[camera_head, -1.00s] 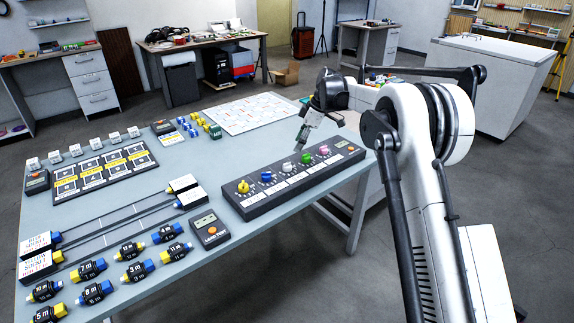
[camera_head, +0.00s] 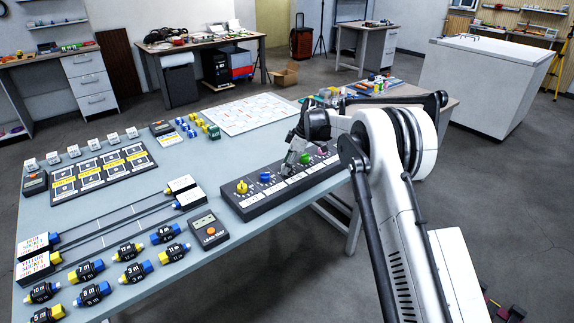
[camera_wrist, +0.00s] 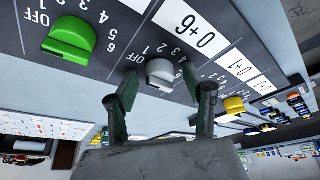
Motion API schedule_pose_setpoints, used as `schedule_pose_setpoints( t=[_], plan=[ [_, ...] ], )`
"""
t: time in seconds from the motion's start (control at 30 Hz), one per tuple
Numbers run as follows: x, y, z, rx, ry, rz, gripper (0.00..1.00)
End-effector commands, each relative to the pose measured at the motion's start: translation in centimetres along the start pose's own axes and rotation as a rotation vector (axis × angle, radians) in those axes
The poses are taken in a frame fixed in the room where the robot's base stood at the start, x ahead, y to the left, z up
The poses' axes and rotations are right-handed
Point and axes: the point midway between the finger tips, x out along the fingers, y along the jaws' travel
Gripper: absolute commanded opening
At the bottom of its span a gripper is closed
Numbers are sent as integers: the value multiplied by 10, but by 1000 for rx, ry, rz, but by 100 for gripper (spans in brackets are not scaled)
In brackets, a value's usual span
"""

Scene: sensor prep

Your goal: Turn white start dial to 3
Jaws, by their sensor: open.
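The white dial (camera_wrist: 159,73) sits on the dark control panel (camera_wrist: 120,42) between the green dial (camera_wrist: 70,38) and another dial. Its scale shows OFF and several numbers. My gripper (camera_wrist: 161,92) is open in the wrist view, with one finger on each side of the white dial, close to it. I cannot tell whether the fingers touch it. In the head view my gripper (camera_head: 291,163) is over the middle of the panel (camera_head: 262,205) and hides the white dial there.
The yellow dial (camera_head: 242,187), blue dial (camera_head: 265,177) and green dial (camera_head: 304,158) stand close by on the same panel. Bare blue tabletop (camera_head: 185,150) lies behind the panel.

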Motion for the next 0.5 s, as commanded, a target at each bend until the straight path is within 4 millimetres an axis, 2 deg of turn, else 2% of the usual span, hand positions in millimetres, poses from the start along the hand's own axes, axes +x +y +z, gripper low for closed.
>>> schedule_pose_setpoints(
  t=[0.03,0.37,0.5],
  plan=[
    [0,0,0,0,0,0,46],
    [0,0,0,0,0,0,2],
    [0,0,0,3,0,2,2]
  ],
)
